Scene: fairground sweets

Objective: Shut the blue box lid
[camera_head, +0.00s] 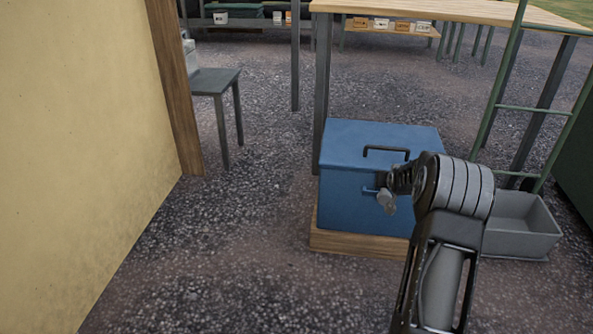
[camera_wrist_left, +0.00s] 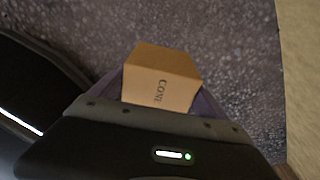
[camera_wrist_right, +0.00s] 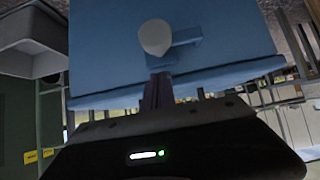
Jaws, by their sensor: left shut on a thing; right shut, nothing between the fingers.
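The blue box (camera_head: 340,205) stands on a low wooden base, right of centre in the head view. Its lid (camera_head: 345,145), with a black handle (camera_head: 385,151), lies level on top; I cannot tell whether a thin gap remains. My right gripper (camera_head: 388,180) is shut and empty at the box's front, close to the lid's front edge. The right wrist view shows its fingers (camera_wrist_right: 158,92) by that edge, near a blue latch (camera_wrist_right: 184,40) and a pale round piece (camera_wrist_right: 155,37). My left gripper (camera_wrist_left: 160,100) is shut on a small brown carton (camera_wrist_left: 160,75) with printed lettering.
A grey bin (camera_head: 525,222) sits right of the box, beside a green metal frame (camera_head: 530,108). A wooden-topped table (camera_head: 450,12) stands behind the box. A yellow wall (camera_head: 85,130) closes off the left. Gravel ground (camera_head: 235,235) between wall and box is clear.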

